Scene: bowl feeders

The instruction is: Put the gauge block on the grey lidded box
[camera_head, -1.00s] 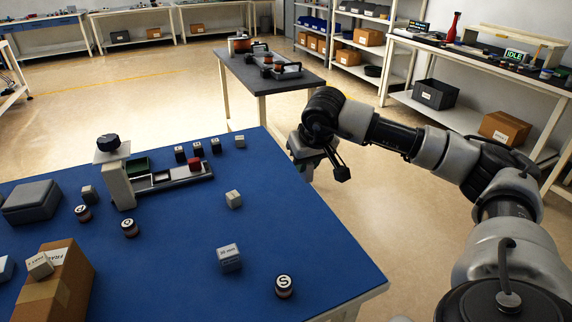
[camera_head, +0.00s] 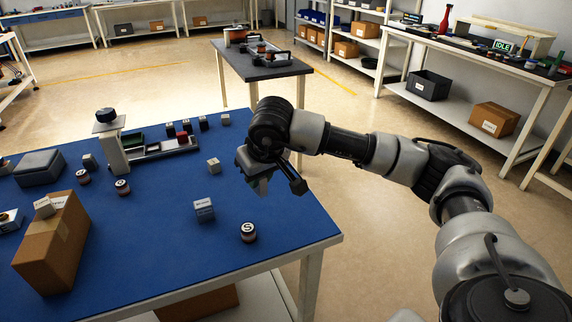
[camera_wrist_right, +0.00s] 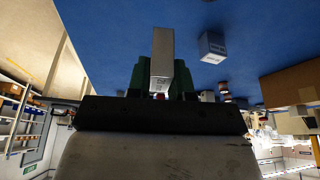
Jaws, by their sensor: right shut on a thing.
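My right gripper (camera_head: 258,186) is over the right edge of the blue table. In the wrist view its green fingers (camera_wrist_right: 160,76) are shut on a long pale grey block, which looks like the gauge block (camera_wrist_right: 162,52); small dark marks show near its lower end. In the head view the gripper hides the held block. The grey lidded box (camera_head: 40,168) is at the table's left, well away from the gripper, with nothing on its lid. My left gripper is not in view.
On the blue table (camera_head: 160,235) stand a labelled block (camera_head: 204,210), a small pale block (camera_head: 214,165) and a dark "S" cap piece (camera_head: 248,232). A fixture (camera_head: 112,150) stands at the back, a brown carton (camera_head: 52,243) front left. Clear blue surface lies mid-table.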

